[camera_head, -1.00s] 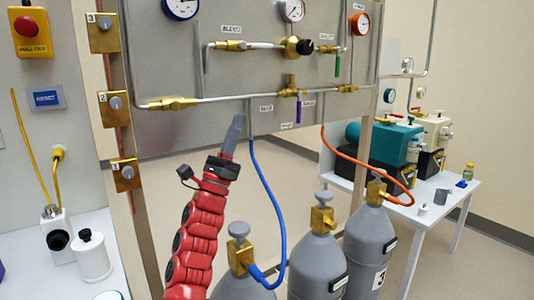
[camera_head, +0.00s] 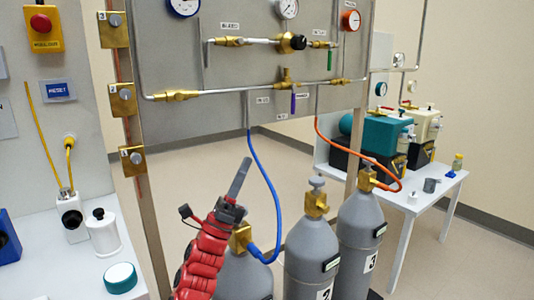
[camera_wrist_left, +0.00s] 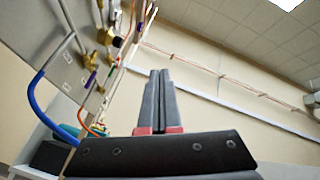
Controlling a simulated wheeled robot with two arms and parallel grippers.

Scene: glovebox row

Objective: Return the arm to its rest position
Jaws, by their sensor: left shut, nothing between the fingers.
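My left arm is red and comes up from the bottom of the head view. Its gripper (camera_head: 239,180) is shut and empty, with its grey fingers pointing up in front of the gas cylinders. In the left wrist view the two dark fingers (camera_wrist_left: 160,90) lie together with nothing between them, against the wall and ceiling. The fingers stand apart from the grey gas panel (camera_head: 240,75) and beside the blue hose (camera_head: 262,170) in the picture. My right gripper is not in view.
Grey gas cylinders (camera_head: 312,250) stand close to the right of my left arm. An orange hose (camera_head: 335,146) hangs from the panel. A white bench (camera_head: 90,265) with a white bottle (camera_head: 103,233) is at left. A white table (camera_head: 405,195) with pumps stands at right.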

